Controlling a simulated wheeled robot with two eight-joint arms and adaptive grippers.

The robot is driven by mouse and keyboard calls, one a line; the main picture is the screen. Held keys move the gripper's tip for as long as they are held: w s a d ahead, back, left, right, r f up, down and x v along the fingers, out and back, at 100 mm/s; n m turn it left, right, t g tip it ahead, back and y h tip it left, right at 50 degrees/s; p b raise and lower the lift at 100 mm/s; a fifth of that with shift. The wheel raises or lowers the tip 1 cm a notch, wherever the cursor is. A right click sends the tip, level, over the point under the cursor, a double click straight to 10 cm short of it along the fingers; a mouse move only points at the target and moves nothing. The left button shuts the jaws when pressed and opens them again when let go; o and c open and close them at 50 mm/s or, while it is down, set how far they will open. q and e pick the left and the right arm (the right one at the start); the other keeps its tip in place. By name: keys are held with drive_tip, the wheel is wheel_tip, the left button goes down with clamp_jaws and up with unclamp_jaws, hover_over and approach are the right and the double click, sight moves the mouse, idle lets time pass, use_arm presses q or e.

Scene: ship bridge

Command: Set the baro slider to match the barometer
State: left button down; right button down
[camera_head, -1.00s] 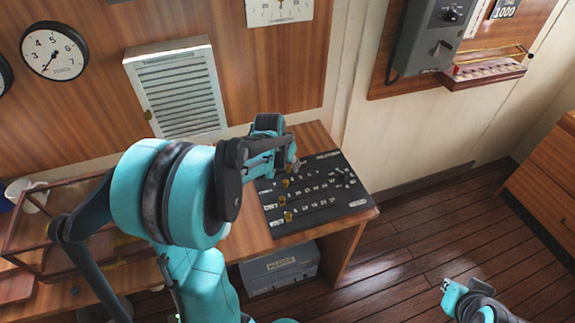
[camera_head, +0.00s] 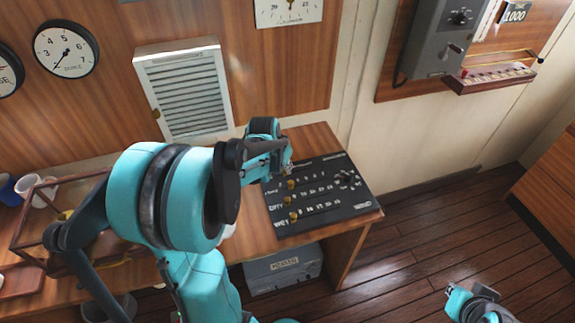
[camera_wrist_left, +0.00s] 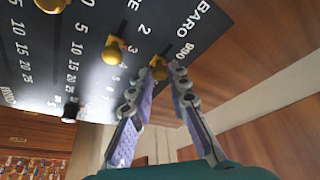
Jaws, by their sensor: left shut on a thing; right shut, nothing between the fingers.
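A dark slider panel (camera_head: 345,205) with white lettering and brass knobs lies on the wooden desk. In the left wrist view, the BARO row (camera_wrist_left: 190,25) shows with "990" near its end. Several other brass knobs (camera_head: 291,184) stand in neighbouring rows. My right gripper (camera_head: 458,290) is shut and empty, low at the right. I cannot identify a barometer clearly.
A white square dial (camera_head: 300,12) is cut off at the top. A grey box (camera_head: 283,270) stands below the desk. Open floor lies to the right.

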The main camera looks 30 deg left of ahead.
use_arm(q)
drive_tip(key=c, duration=1.4)
unclamp_jaws()
drive_tip(key=shift+d, duration=0.1)
drive_tip(key=shift+c, duration=0.2)
drive_tip(key=v, duration=1.2)
drive_tip(key=s+d+f+t, duration=0.1)
drive_tip(key=s+d, duration=0.4)
drive_tip(key=d, duration=0.3)
drive_tip(key=s+d+f+m+t, duration=0.1)
drive_tip(key=s+d+f, duration=0.1)
drive_tip(key=s+d, duration=0.4)
drive_tip(key=d, duration=0.3)
drive_tip(key=shift+f+t, duration=0.15)
drive_tip(key=shift+t, duration=0.15)
